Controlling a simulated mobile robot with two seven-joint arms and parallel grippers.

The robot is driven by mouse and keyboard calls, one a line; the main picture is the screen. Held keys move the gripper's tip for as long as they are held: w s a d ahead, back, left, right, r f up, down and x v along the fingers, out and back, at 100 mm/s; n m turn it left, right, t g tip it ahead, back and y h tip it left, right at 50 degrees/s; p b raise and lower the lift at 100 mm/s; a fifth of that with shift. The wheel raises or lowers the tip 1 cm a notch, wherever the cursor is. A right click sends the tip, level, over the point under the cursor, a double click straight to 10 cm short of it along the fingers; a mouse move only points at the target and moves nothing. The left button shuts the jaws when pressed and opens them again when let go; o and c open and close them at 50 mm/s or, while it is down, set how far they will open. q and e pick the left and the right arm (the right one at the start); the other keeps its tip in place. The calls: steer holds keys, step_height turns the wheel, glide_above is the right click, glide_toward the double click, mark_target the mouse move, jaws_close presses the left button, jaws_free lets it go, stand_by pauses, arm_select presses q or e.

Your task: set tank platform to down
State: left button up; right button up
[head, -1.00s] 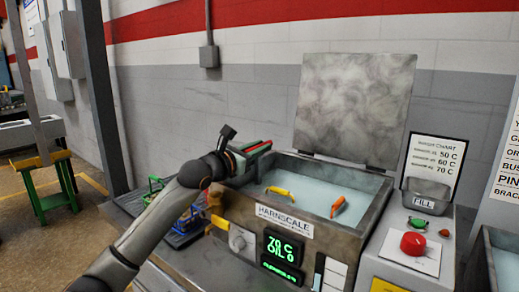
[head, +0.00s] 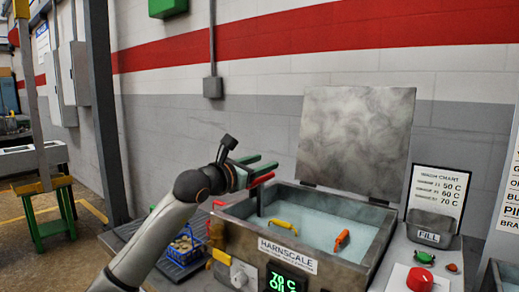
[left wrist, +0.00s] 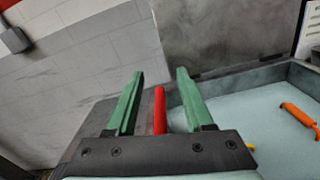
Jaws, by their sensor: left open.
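The tank (head: 232,232), labelled HARNSCALE, is an open box of pale liquid with a raised grey lid (head: 355,143). A red handle (head: 262,180) sticks out at its back left corner; its platform is not clearly seen. My left gripper (head: 257,164) has green fingers and is open beside and just above the red handle in the head view. In the left wrist view the red handle (left wrist: 160,110) shows between the spread fingers (left wrist: 156,92), nearer the left one, not clamped. My right gripper is not in view.
A yellow piece (head: 283,226) and an orange piece (head: 342,240) lie in the tank. A blue basket (head: 180,250) stands left of it. The wall is behind.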

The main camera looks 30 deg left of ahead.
arm_select(q)
steer(key=s+d+r, duration=0.6)
steer(key=s+r, duration=0.1)
steer(key=s, duration=0.3)
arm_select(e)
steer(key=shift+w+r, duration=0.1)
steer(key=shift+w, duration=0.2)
arm_select(q)
steer(key=shift+w+a, duration=0.1)
